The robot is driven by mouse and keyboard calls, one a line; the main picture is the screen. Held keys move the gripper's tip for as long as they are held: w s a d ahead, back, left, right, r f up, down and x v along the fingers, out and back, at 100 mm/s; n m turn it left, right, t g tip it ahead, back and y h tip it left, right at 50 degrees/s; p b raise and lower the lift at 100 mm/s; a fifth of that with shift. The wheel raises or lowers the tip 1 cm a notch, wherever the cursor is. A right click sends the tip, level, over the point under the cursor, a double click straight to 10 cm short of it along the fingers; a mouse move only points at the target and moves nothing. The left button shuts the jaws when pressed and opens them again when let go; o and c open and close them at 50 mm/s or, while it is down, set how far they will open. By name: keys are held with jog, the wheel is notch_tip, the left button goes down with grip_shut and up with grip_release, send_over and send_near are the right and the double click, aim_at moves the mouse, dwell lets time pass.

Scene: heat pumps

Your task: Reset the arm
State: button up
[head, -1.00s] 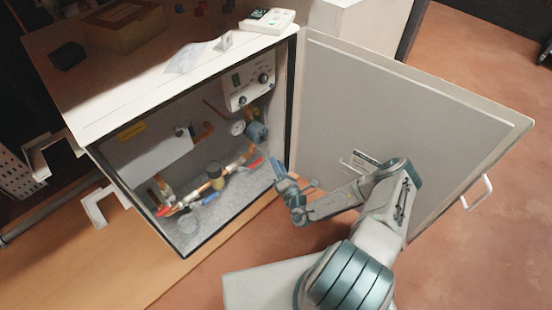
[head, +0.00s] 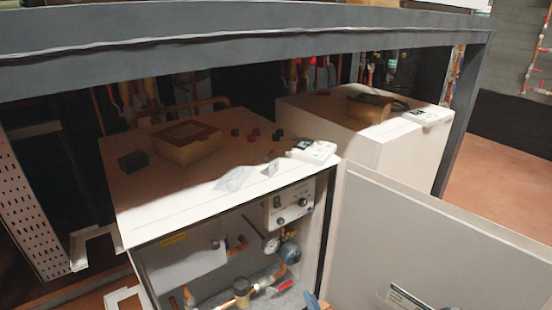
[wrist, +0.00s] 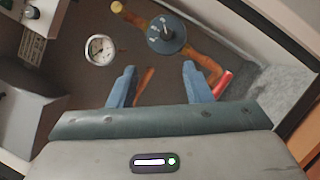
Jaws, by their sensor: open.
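My gripper (wrist: 160,84) shows in the wrist view with its two blue fingers spread apart and nothing between them. Beyond the fingers are a round pressure gauge (wrist: 100,50), a dark blue round pump or valve (wrist: 167,35) on copper pipe, and a red-handled valve (wrist: 223,84). In the head view, most of my arm is out of the picture. The open heat pump cabinet (head: 220,212) shows the gauge (head: 271,245), the blue part (head: 289,252) and a control panel (head: 290,205) inside.
The grey cabinet door (head: 420,235) stands open to the right. On the cabinet top are a cardboard box (head: 187,142), a small dark box (head: 133,161) and a white handheld device (head: 312,151). A second white cabinet (head: 345,135) stands behind. A dark beam (head: 250,45) crosses above.

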jog(key=s+a+r+n+g+y+p, duration=0.35)
jog(key=r+n+g, duration=0.35)
jog(key=r+n, duration=0.4)
jog(key=s+a+r+n+g+y+p, duration=0.3)
jog(key=r+n+g+p, duration=0.35)
jog(key=r, duration=0.55)
jog(key=s+a+r+n+g+y+p, duration=0.35)
jog(key=r+n+g, duration=0.35)
jog(key=r+n, duration=0.45)
jog(key=s+d+r+n+t+h+p, duration=0.1)
jog(key=s+d+r+n+h+p, duration=0.2)
jog(key=r, duration=0.8)
jog(key=s+d+r+n+t+h+p, duration=0.1)
jog(key=s+d+r+n+h+p, duration=0.2)
jog(key=s+r+n+h+p, duration=0.4)
jog(key=s+d+r+n+t+h+p, duration=0.1)
jog(key=s+d+r+n+h+p, duration=0.3)
jog(key=r, duration=1.2)
jog(key=shift+s+r+n+t+h+p, duration=0.35)
jog(key=shift+s+n+h+p, duration=0.2)
jog(key=shift+s+h, duration=0.3)
jog(key=shift+c, duration=1)
jog(key=shift+s, duration=0.1)
